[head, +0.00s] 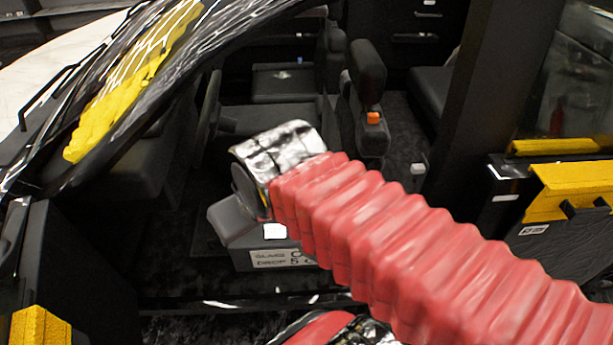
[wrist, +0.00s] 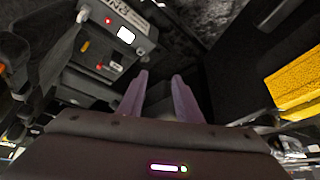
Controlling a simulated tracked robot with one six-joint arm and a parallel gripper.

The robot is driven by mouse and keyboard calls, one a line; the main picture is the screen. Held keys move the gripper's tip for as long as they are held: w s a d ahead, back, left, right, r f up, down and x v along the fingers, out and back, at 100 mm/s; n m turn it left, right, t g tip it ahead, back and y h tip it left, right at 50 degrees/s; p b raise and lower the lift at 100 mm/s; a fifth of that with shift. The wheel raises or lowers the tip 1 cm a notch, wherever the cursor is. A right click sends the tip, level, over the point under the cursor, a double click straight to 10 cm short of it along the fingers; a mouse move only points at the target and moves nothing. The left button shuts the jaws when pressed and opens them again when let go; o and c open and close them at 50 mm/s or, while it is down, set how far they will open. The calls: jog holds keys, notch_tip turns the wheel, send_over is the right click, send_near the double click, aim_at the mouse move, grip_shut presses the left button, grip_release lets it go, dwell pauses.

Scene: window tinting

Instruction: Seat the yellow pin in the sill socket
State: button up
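I cannot make out the yellow pin or the sill socket for certain in either view. The door sill (head: 235,304) runs along the bottom of the car opening in the head view, partly behind my red-sleeved arm. My gripper shows in the wrist view (wrist: 160,76) as two purple fingers standing apart. It is open, with nothing seen between the fingertips. Dark car interior lies beyond them. In the head view my arm reaches into the opening, and the fingers are hidden there.
A grey labelled box (head: 230,222) stands inside the car below my wrist; it also shows in the wrist view (wrist: 145,48). A yellow-covered edge (head: 565,190) is at the right, also in the wrist view (wrist: 297,85). The seat (head: 367,75) and steering wheel (head: 208,105) lie beyond.

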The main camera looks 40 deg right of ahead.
jog(key=shift+w, duration=0.25)
jog(key=shift+o, duration=0.7)
jog(key=w+d+f+n+g, duration=0.1)
jog(key=w+d+f+n, duration=0.1)
jog(key=w+d+f, duration=0.9)
jog(key=w+d+f+n+g, duration=0.1)
jog(key=w+d+f+n, duration=0.1)
jog(key=w+d+f, duration=0.9)
jog(key=w+d+f+n+g+y, duration=0.1)
jog(key=w+d+f, duration=1)
jog(key=d, duration=1.1)
notch_tip(320, 180, down, 5)
jog(key=shift+w+r+n+g, duration=0.15)
jog(key=shift+w+n+g, duration=0.1)
jog(key=shift+n+g, duration=0.4)
